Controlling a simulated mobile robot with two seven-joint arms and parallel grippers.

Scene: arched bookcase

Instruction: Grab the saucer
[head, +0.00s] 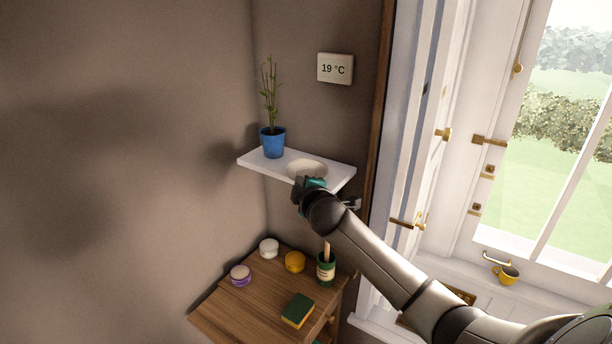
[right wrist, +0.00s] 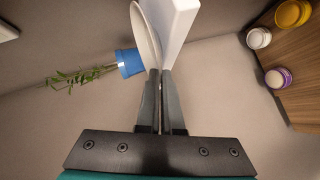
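The saucer (head: 306,165) is a pale, shallow round dish at the front right part of the white wall shelf (head: 262,167). My right gripper (head: 309,181) is at the saucer's near edge, by the shelf's front. In the right wrist view the saucer (right wrist: 147,28) shows nearly edge-on, beside the white shelf (right wrist: 178,22). The right gripper's fingers (right wrist: 161,74) are close together there, with the saucer's near rim between their tips. The contact itself is partly hidden by the fingers. My left gripper is out of view.
A blue pot (head: 272,142) with a thin plant stands left of the saucer. Below is a wooden cabinet (head: 240,308) with jars, a sponge (head: 298,310) and a green container (head: 326,269). A thermostat (head: 335,68) hangs above; a window is at right.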

